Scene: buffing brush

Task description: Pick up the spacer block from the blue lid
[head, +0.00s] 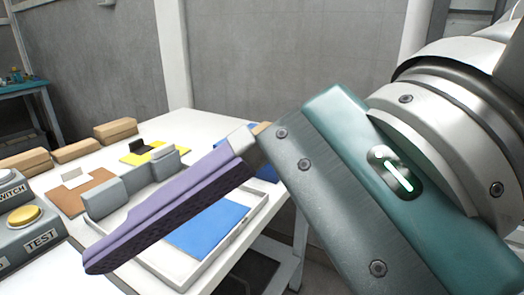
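My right gripper comes in from the right, its teal body large in front. One purple finger with a dark ribbed pad (170,212) reaches down to the left over the table. This finger sits at the far end of the gripper body, with nothing against its pad; the other finger is out of frame. A blue surface (265,173), perhaps the blue lid, shows partly behind the gripper. A small tan piece (261,128) beside it is mostly hidden; I cannot tell whether it is the spacer block. My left gripper is not in view.
A white tray (172,275) with a flat blue panel (208,230) lies under the finger. Grey blocks (105,198), a brown board (88,197), a yellow board (133,158) and tan blocks (77,151) stand on the white table. Button boxes (30,240) are at left.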

